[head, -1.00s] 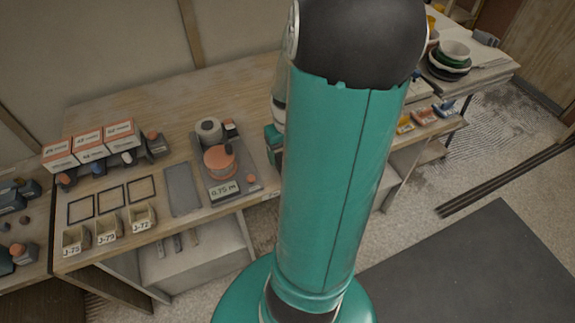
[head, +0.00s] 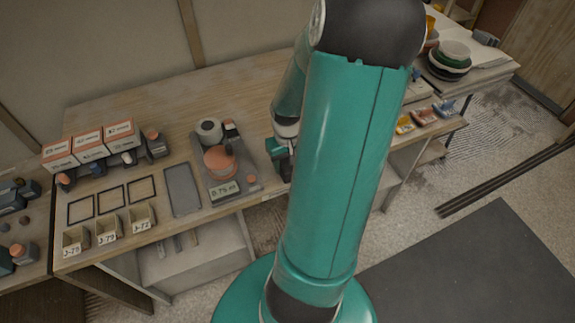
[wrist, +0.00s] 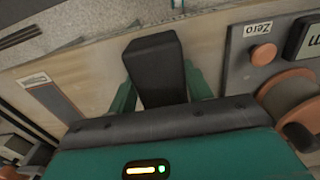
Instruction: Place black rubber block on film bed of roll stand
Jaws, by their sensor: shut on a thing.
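My gripper (wrist: 158,88) is shut on a black block (wrist: 155,58) in the wrist view, with a teal finger on each side of it. In the head view my gripper (head: 280,155) is partly hidden by my arm, just right of the grey roll stand (head: 246,171). I cannot tell which part is the film bed. The block is apart from the stand.
A flat grey plate (head: 182,189) lies left of the stand. Further left are dark frames (head: 111,196), labelled bins (head: 108,231) and orange-white boxes (head: 88,143). Stacked bowls (head: 449,62) stand at the right. The bench behind the stand is mostly clear.

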